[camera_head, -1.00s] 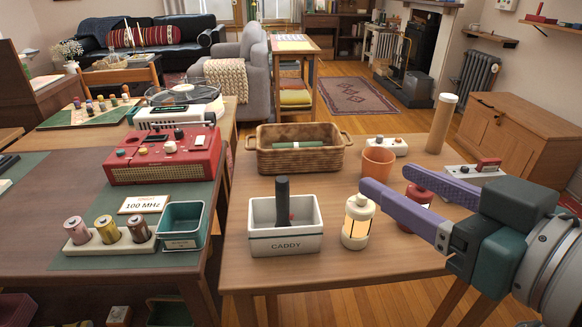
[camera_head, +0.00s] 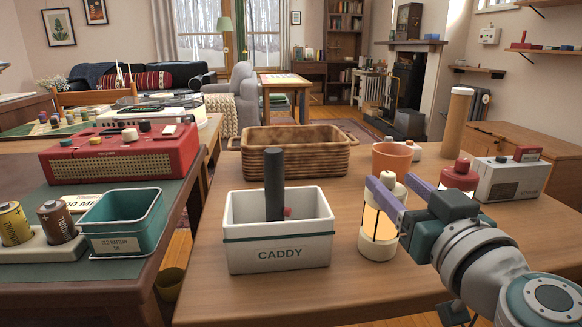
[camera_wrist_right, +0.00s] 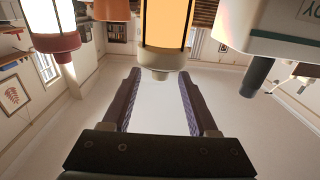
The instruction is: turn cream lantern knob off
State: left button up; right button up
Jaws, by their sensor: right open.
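The cream lantern (camera_head: 376,243) stands upright on the right table, its panel glowing warm yellow. In the right wrist view, the lit lantern (camera_wrist_right: 165,25) appears upside down, its small cream knob (camera_wrist_right: 160,75) pointing at the space between my fingers. My right gripper (camera_head: 378,180) is open at the lantern's top, with its purple fingers partly covering the lantern. In the wrist view, the fingers (camera_wrist_right: 160,80) lie on either side of the knob, with gaps and no clear contact. My left gripper is not in view.
The white caddy (camera_head: 278,254) with a dark upright handle stands left of the lantern. A red lantern (camera_head: 459,177) and a terracotta pot (camera_head: 392,158) stand close behind and right. A wicker basket (camera_head: 295,157) is farther back. The table front is bare.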

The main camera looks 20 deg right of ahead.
jog(key=x, duration=0.6)
grip_shut()
dwell(0.4)
